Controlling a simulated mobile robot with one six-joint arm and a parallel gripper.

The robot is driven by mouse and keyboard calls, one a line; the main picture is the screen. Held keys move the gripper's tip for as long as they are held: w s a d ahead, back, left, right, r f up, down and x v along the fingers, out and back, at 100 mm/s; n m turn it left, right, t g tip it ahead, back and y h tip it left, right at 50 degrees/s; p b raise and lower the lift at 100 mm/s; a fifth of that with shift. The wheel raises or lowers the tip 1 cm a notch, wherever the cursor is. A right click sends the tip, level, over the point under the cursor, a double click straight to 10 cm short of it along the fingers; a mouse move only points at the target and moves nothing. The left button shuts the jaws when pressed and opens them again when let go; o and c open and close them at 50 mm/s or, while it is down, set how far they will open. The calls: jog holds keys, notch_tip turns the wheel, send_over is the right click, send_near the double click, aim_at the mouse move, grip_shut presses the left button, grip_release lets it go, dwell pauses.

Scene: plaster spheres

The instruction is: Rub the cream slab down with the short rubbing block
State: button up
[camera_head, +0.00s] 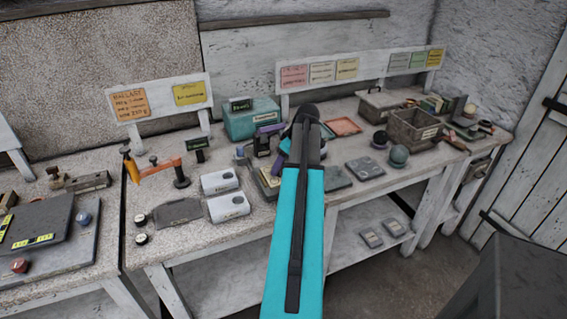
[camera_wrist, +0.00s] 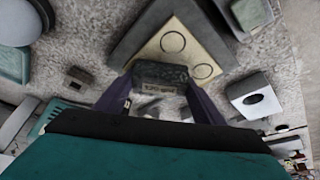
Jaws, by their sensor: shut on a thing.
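My gripper (camera_wrist: 160,82) shows in the wrist view with its two purple fingers on either side of a short dark block. It is shut on this rubbing block (camera_wrist: 160,72), which has a small label on its near side. The cream slab (camera_wrist: 201,53) lies just beyond the block, with ring marks on its face and a dark border around it. The block overlaps the slab's near edge in this view; I cannot tell whether they touch. A pale slab edge (camera_head: 266,186) shows left of the arm.
In the head view, two white boxes (camera_head: 228,206) and a dark plate (camera_head: 178,212) lie left of my arm. A teal box (camera_head: 250,122) stands behind. A wooden crate (camera_head: 413,130) and a grey ball (camera_head: 398,156) are to the right. A small dark block (camera_wrist: 78,78) lies left in the wrist view.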

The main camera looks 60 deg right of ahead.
jog(key=shift+a, duration=0.2)
jog(key=shift+a+r, duration=0.1)
jog(key=shift+a, duration=0.85)
jog(key=shift+d, duration=0.15)
jog(key=shift+d, duration=1.05)
jog(key=shift+d, duration=0.1)
jog(key=shift+d, duration=0.95)
jog(key=shift+a+r+p, duration=0.15)
jog(key=shift+a+r, duration=0.15)
jog(key=shift+a, duration=0.25)
jog(key=shift+a+r+p, duration=0.15)
jog(key=shift+a+r, duration=0.1)
jog(key=shift+a, duration=0.3)
